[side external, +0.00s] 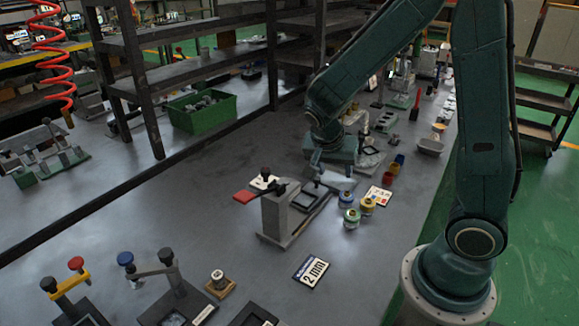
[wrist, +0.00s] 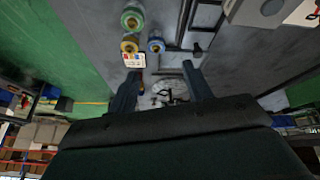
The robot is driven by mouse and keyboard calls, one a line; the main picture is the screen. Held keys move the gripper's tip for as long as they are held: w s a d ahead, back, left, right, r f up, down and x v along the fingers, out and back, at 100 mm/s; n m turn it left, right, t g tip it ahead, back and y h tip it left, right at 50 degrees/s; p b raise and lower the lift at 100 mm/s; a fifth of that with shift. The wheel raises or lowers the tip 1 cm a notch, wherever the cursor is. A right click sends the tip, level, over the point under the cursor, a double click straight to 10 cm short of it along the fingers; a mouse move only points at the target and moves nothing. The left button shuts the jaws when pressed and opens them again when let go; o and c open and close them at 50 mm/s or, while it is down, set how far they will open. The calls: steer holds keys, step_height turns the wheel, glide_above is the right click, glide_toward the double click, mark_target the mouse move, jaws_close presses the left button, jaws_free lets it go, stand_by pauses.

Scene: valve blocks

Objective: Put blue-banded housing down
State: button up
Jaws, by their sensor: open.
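The blue-banded housing (side external: 346,200) stands on the grey bench beside two similar housings, one green-banded (side external: 351,218) and one yellow-banded (side external: 367,205). In the wrist view the blue-banded housing (wrist: 156,46) lies just beyond the fingertips, with nothing between the fingers. The yellow-banded one (wrist: 130,44) is close to its left and the green-banded one (wrist: 131,18) is farther off. My gripper (side external: 337,181) is open and empty, low over the bench, behind the blue-banded housing in the side view. Its two fingers (wrist: 160,78) show apart in the wrist view.
A card with coloured squares (side external: 377,195) lies beside the housings. A clamp fixture with a grey block (side external: 279,215) and red handle stands to the left. Red and yellow cups (side external: 394,166) stand behind. A "2 mm" card (side external: 311,271) lies in front, with clear bench around it.

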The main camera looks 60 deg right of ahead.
mark_target(345, 194)
steer(key=d+f+m+h, duration=0.1)
steer(key=f, duration=0.2)
steer(key=d+f+m+g+h, duration=0.1)
steer(key=d+f+m, duration=0.1)
steer(key=f, duration=0.1)
steer(key=d+f+m+g+h, duration=0.1)
steer(key=d+f, duration=0.1)
steer(key=f, duration=0.1)
steer(key=shift+w+f, duration=0.1)
steer(key=shift+w, duration=0.2)
steer(key=shift+d+f+m, duration=0.25)
steer(key=shift+f+m, duration=0.25)
steer(key=shift+f, duration=0.45)
steer(key=shift+x, duration=2.45)
steer(key=shift+c, duration=0.4)
steer(key=shift+r, duration=0.1)
steer(key=c, duration=0.8)
steer(key=shift+c, duration=0.2)
steer(key=shift+r, duration=0.1)
